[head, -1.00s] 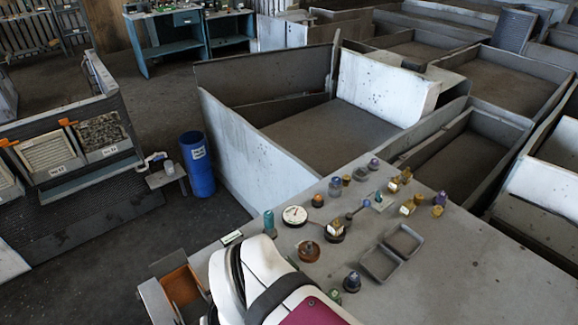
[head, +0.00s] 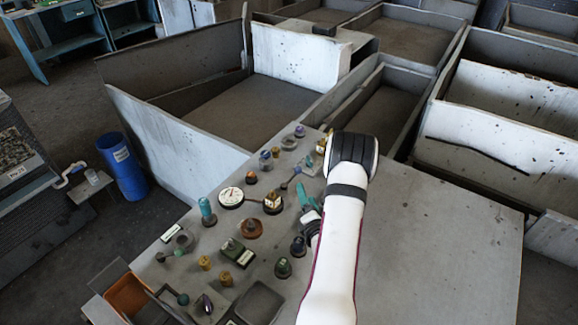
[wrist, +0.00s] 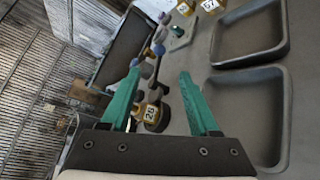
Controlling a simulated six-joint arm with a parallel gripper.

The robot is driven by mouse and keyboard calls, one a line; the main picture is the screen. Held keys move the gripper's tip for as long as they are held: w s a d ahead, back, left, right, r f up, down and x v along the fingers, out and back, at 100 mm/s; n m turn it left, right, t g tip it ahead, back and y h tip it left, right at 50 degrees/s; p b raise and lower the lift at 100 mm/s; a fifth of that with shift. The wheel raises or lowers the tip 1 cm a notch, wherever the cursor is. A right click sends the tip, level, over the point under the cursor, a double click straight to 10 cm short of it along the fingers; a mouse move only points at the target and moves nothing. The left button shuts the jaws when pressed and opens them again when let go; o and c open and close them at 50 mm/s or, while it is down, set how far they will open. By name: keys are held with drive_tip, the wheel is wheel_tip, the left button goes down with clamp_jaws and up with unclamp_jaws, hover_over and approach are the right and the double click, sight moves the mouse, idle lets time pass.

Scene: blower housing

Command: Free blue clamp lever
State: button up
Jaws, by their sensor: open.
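A small lever-like piece with a blue ball end (head: 297,170) sits near a small flat plate on the grey worktop; I take it for the blue clamp lever. In the wrist view the blue ball (wrist: 158,49) lies beyond my fingertips, with a darker knob nearer. My gripper (head: 306,192) is low over the worktop, just nearer the camera than this piece. In the wrist view my gripper (wrist: 160,72) has two teal fingers spread apart, with nothing held between them. A round part labelled 20 (wrist: 152,113) shows between the fingers. My arm hides part of the worktop.
A white dial gauge (head: 231,197), a brown round knob (head: 251,228) and several small fittings crowd the worktop left of my arm. Two shallow grey trays, one nearer (wrist: 280,150), one farther (wrist: 281,50), lie right of my fingers. The worktop's right side (head: 440,240) is clear.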

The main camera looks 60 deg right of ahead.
sight(298, 173)
drive_tip(key=x, duration=1.4)
drive_tip(key=shift+c, duration=0.2)
drive_tip(key=shift+r, duration=0.1)
clamp_jaws()
drive_tip(key=shift+a, duration=0.1)
idle(0.4)
